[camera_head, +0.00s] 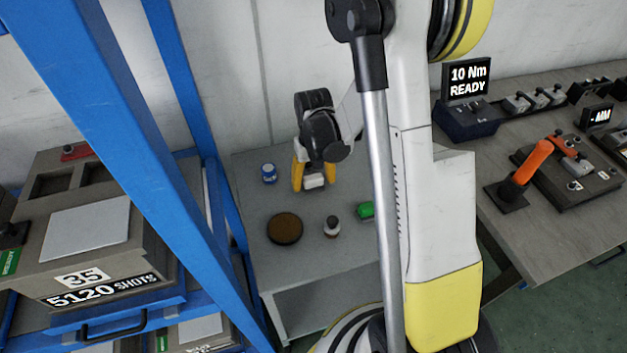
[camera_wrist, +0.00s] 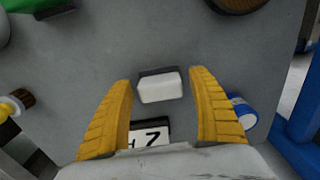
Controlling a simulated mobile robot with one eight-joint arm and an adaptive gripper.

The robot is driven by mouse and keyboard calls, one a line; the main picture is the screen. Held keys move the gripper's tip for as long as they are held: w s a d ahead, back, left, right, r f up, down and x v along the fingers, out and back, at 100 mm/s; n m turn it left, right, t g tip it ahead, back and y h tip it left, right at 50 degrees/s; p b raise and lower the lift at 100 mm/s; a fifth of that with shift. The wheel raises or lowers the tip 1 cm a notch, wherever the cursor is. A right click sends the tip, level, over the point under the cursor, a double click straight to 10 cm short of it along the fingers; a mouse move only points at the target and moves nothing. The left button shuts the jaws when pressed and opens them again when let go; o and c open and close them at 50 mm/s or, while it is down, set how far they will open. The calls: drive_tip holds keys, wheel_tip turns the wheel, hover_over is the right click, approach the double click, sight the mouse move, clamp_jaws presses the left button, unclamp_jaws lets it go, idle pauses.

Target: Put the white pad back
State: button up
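The white pad (camera_wrist: 160,90) is a small white block with a dark edge along its far side, on the grey table. In the wrist view it lies between the two yellow fingers of my gripper (camera_wrist: 163,78), with a gap on each side. In the head view my gripper (camera_head: 314,186) points down over the back of the table, and the white pad (camera_head: 314,181) shows between its fingertips. My gripper is open. How high the fingertips are above the table is hard to tell. A white label with dark characters (camera_wrist: 150,136) is partly hidden behind my gripper's body.
On the grey table (camera_head: 345,262) are a blue-and-white can (camera_head: 269,173), a brown round disc (camera_head: 285,228), a small dark-capped bottle (camera_head: 332,228) and a green object (camera_head: 366,210). A blue rack post (camera_head: 190,90) stands left. A bench with a torque display (camera_head: 467,82) is right.

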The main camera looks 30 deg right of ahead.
wheel_tip(320, 180, up, 12)
drive_tip(key=p, duration=0.5)
wheel_tip(320, 180, up, 11)
drive_tip(key=n+t, duration=0.1)
drive_tip(key=t, duration=0.2)
hover_over(313, 178)
drive_tip(key=s+a, duration=0.5)
drive_tip(key=s+a+r+n+t, duration=0.1)
drive_tip(key=s+a+r+t, duration=0.3)
drive_tip(key=s, duration=0.4)
drive_tip(key=shift+s+a+r, duration=0.25)
drive_tip(key=shift+s+a, duration=0.15)
drive_tip(key=shift+a, duration=0.05)
